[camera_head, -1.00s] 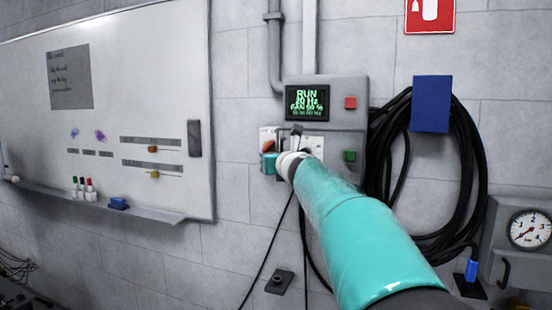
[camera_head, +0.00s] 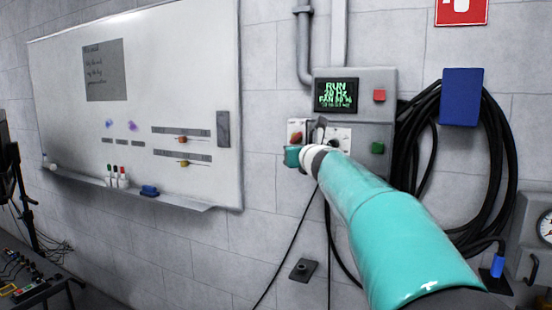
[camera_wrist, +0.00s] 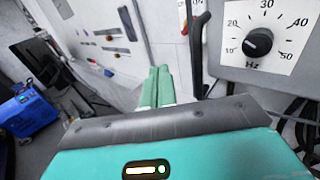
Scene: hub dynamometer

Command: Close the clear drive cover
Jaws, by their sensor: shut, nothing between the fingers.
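The grey drive box (camera_head: 390,136) hangs on the wall, with a lit screen (camera_head: 336,95) reading RUN, a red button (camera_head: 379,95) and a green button (camera_head: 377,148). Its white Hz dial plate (camera_wrist: 264,35) with a black knob (camera_wrist: 258,43) shows at the right of the wrist view. A dark upright handle-like bar (camera_wrist: 197,50) stands left of the dial, perhaps part of the clear cover. I cannot make out the clear pane itself. My gripper (camera_wrist: 158,75) is shut and empty, left of the bar. In the head view it (camera_head: 292,156) is at the box's lower left, partly hidden by my arm.
A whiteboard (camera_head: 70,130) with a tray of markers is at the left. Coiled black cable (camera_head: 505,150) and a blue block (camera_head: 461,97) hang right of the box. Thin cables run down below it. A blue machine (camera_wrist: 28,113) stands on the floor at the left.

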